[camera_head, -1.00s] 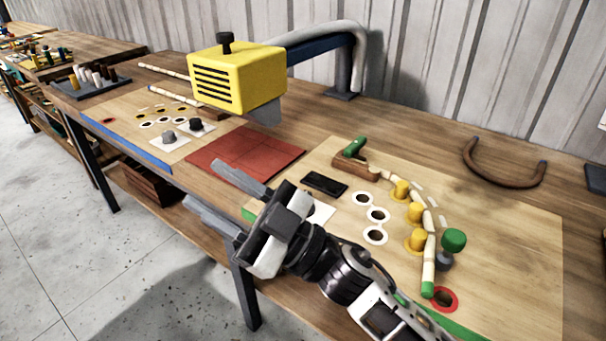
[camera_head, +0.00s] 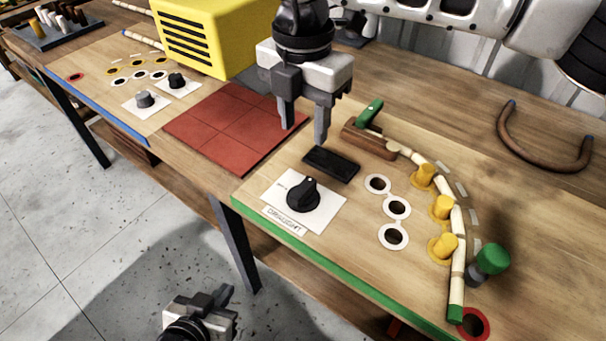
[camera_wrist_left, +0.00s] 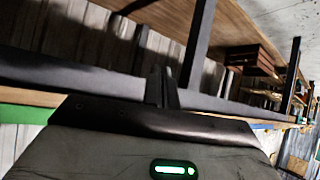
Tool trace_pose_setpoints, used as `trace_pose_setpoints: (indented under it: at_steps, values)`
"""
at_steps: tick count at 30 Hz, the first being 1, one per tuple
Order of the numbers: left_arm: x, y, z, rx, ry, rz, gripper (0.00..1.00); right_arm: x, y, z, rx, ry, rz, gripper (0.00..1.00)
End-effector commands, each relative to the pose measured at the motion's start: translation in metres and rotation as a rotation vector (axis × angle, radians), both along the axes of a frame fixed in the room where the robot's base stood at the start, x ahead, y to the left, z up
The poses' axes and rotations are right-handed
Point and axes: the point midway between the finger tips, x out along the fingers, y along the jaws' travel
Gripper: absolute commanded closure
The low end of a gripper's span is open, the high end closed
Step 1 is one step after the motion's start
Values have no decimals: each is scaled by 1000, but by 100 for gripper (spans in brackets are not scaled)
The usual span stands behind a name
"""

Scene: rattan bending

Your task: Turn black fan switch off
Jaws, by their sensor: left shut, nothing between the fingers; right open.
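A black round switch knob (camera_head: 302,194) with a pointer mark sits on a white card (camera_head: 329,209) labelled DRAUGHT near the bench's front edge. A smaller black knob (camera_head: 177,80) and a grey knob (camera_head: 146,99) stand on white cards farther left, below the yellow louvred housing (camera_head: 212,34). My right gripper (camera_head: 304,136) is open and empty, pointing down above and behind the DRAUGHT knob, apart from it. My left gripper (camera_head: 228,294) is shut and empty, low in front of the bench; its fingers also show in the left wrist view (camera_wrist_left: 161,88).
A black block (camera_head: 331,164) lies just behind the DRAUGHT card. To the right are white-ringed holes (camera_head: 397,207), yellow pegs (camera_head: 442,207) and a curved rattan strip (camera_head: 457,240). A red tiled mat (camera_head: 235,128) lies left. A bent brown piece (camera_head: 541,152) lies back right.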

Motion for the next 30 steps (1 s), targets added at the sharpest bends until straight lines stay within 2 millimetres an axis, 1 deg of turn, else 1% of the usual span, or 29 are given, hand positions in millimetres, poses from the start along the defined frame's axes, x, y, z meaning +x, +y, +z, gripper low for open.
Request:
trace_pose_setpoints:
  at_steps: [6, 12, 18, 21, 24, 30]
  values:
    - [-6, 1, 0, 6, 19, -1, 100, -2, 0, -45, 2, 7, 2, 58]
    - [-7, 2, 6, 10, 18, 1, 100, -2, 0, -89, 3, 8, 4, 58]
    - [-5, 4, 7, 14, 16, 5, 100, -2, 1, -123, 3, 6, 4, 58]
    - [-2, 5, 8, 13, 10, 7, 100, -1, 1, -133, 5, 5, 4, 58]
    - [0, 5, 10, 11, 4, 9, 100, -1, 1, -139, 4, 4, 4, 58]
    - [0, 5, 10, 10, 4, 10, 100, -1, 1, -142, 6, 3, 5, 58]
